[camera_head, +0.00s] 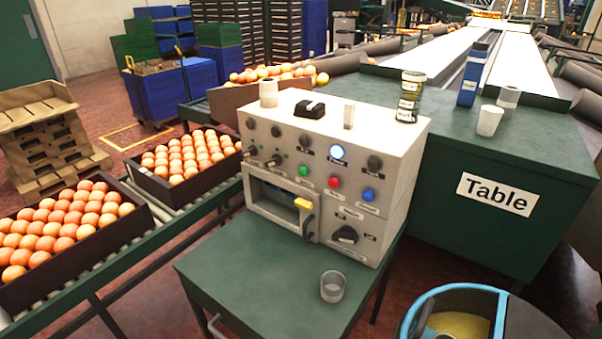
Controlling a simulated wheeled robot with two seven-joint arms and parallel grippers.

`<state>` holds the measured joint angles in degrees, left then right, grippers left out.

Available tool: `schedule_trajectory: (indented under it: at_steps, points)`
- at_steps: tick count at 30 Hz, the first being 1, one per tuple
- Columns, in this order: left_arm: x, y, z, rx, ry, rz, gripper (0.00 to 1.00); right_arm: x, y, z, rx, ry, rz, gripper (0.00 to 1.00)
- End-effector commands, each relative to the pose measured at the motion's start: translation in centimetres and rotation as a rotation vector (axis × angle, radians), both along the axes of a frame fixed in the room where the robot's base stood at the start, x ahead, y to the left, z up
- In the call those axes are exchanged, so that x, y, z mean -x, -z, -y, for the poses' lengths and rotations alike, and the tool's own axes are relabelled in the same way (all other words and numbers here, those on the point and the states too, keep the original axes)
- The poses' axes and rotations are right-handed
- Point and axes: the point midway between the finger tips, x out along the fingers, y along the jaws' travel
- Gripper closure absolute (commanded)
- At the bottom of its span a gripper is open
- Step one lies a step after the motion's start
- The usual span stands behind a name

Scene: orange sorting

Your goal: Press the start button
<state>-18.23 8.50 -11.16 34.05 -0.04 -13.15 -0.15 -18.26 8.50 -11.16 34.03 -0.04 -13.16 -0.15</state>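A white control box (400,200) stands on a small green table (240,270) in the middle of the view. Its front panel has a green button (303,171), a red button (334,182) and a blue button (368,194) in a row. Above the red button is a glowing white-blue round light or button (337,152). The labels are too small to read, so I cannot tell which one is marked start. Neither of my grippers is in view, and nothing covers the panel.
A clear cup (333,286) stands in front. Crates of oranges (150,188) line the left conveyor. A large green table (480,240) is right. A blue-rimmed bucket (500,315) is bottom right.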

Motion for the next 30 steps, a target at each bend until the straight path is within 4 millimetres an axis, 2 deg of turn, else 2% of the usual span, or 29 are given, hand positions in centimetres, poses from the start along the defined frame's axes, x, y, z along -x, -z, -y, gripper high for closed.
schedule_trajectory:
  at_steps: [1, 5, 6, 30]
  points:
    - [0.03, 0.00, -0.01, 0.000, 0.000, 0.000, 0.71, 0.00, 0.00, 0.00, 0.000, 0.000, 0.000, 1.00]
    - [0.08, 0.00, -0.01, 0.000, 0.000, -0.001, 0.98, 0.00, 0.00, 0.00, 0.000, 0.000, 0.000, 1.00]
    - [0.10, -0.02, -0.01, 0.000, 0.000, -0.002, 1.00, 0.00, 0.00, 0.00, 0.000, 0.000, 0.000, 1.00]
    - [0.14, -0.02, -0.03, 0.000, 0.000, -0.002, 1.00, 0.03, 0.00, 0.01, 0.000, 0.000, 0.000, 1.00]
